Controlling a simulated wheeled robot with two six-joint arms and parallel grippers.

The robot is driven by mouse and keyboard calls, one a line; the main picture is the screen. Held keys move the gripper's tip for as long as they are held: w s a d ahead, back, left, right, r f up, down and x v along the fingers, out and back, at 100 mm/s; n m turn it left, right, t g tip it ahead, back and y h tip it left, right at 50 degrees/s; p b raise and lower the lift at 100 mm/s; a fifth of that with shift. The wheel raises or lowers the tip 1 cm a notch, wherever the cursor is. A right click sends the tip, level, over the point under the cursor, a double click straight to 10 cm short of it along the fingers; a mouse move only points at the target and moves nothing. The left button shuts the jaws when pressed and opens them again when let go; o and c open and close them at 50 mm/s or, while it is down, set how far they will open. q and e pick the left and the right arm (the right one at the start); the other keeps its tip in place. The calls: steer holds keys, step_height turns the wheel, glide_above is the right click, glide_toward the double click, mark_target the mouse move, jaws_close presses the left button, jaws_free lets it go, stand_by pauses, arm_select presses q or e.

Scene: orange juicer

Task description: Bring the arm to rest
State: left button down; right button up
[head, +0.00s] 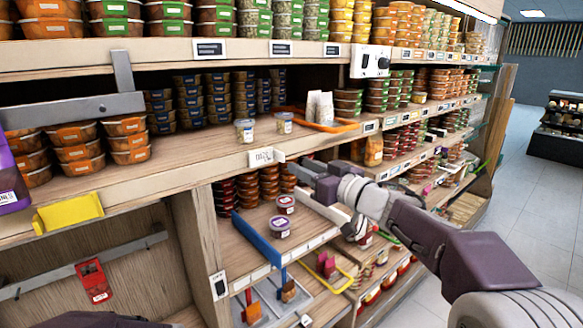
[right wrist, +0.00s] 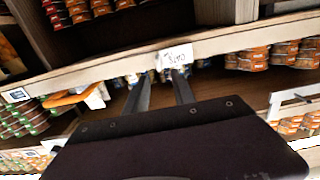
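My right arm (head: 420,230) reaches in from the right in the head view. Its gripper (head: 298,170) is in front of the shelf edge, just right of a white price tag (head: 262,157). In the right wrist view the two fingers of the gripper (right wrist: 160,92) stand apart with nothing held between them. The price tag (right wrist: 175,57) shows near the fingertips; whether they touch it I cannot tell. My left gripper is not in view; only a dark piece of what seems to be my left arm shows at the bottom left of the head view.
Shelves hold stacked tubs. Two small jars (head: 245,130) (head: 284,122) stand near the shelf edge (head: 150,185) above the gripper. Lidded cups (head: 279,227) and a blue divider (head: 256,240) are below it. Open floor (head: 535,190) lies at the right.

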steer(key=shift+s+d, duration=0.3)
steer(key=shift+s, duration=0.15)
steer(key=s+d+f+m+g+h+b, duration=0.1)
steer(key=s+d+f+m+h+b, duration=0.2)
steer(key=f, duration=0.9)
steer(key=s+d+f+m+g+h+b, duration=0.1)
steer(key=d+f+m+h+b, duration=0.3)
steer(key=f, duration=0.8)
steer(key=s+d+f+m+g+h+b, duration=0.2)
steer(key=f+b, duration=0.3)
steer(key=f, duration=0.7)
steer(key=s+d+f+g, duration=0.1)
steer(key=s+f+g, duration=0.3)
steer(key=s+f, duration=0.3)
steer(key=s+d+f+n+g+h, duration=0.1)
steer(key=s+f+g, duration=0.4)
steer(key=s, duration=0.9)
step_height(320, 180, down, 3)
steer(key=shift+s+f+n, duration=0.1)
steer(key=shift+s+n, duration=0.2)
steer(key=shift+s, duration=0.1)
